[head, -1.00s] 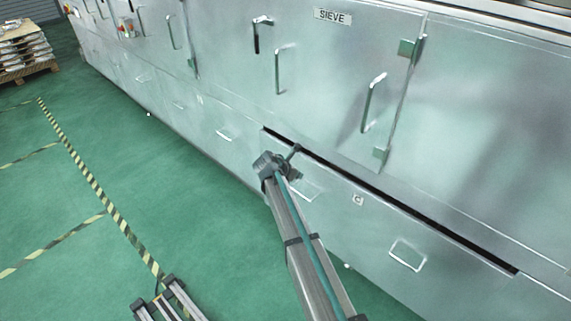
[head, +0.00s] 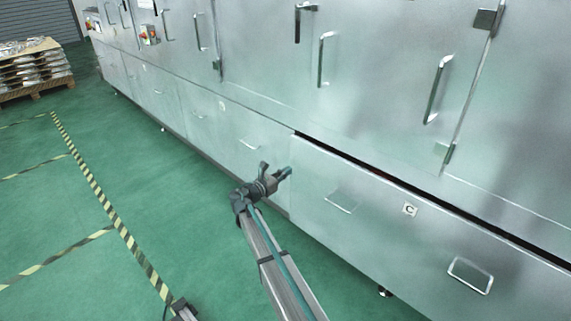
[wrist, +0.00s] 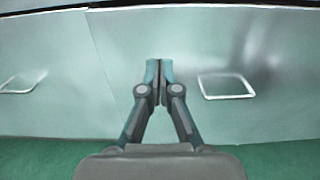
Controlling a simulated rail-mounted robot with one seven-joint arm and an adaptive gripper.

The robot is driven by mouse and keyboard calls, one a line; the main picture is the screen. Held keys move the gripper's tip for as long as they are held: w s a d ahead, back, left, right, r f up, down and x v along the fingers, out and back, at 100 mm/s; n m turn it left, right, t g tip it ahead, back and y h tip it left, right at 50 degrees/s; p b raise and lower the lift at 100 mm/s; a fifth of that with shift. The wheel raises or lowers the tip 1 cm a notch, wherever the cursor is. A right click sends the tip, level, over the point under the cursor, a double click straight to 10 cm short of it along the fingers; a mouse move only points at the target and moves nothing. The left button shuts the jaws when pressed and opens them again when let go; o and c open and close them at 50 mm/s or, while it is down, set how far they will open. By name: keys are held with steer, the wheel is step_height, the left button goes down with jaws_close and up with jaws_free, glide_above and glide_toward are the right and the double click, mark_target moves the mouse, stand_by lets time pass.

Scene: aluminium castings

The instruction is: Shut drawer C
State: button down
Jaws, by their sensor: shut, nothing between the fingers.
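Drawer C (head: 385,235) is a wide pale metal front in the lower row, with a small "C" label (head: 410,209). A dark gap runs along its top edge, so it stands slightly open. It has a left handle (head: 341,202) and a right handle (head: 469,275). My gripper (head: 287,172) is shut and empty by the left end of the drawer. In the wrist view the shut fingertips (wrist: 158,68) point at the drawer front, left of the left handle (wrist: 226,87) and right of its edge seam. I cannot tell whether they touch it.
A closed neighbouring drawer (head: 235,135) lies to the left, its handle (wrist: 22,83) also showing in the wrist view. Cabinet doors with upright handles (head: 325,60) stand above. The green floor (head: 150,185) is clear, with striped tape. A loaded pallet (head: 35,72) stands far left.

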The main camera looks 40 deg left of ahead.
mark_target(315, 154)
steer(key=w, duration=0.4)
steer(key=w+d, duration=0.1)
steer(key=w, duration=0.4)
steer(key=w+d, duration=0.1)
steer(key=w, duration=0.4)
steer(key=shift+b, duration=0.35)
steer(key=shift+d, duration=0.1)
steer(key=w, duration=0.2)
steer(key=w+p, duration=0.1)
steer(key=w, duration=0.1)
steer(key=shift+w+d, duration=0.2)
steer(key=shift+w, duration=0.15)
steer(key=shift+r, duration=0.1)
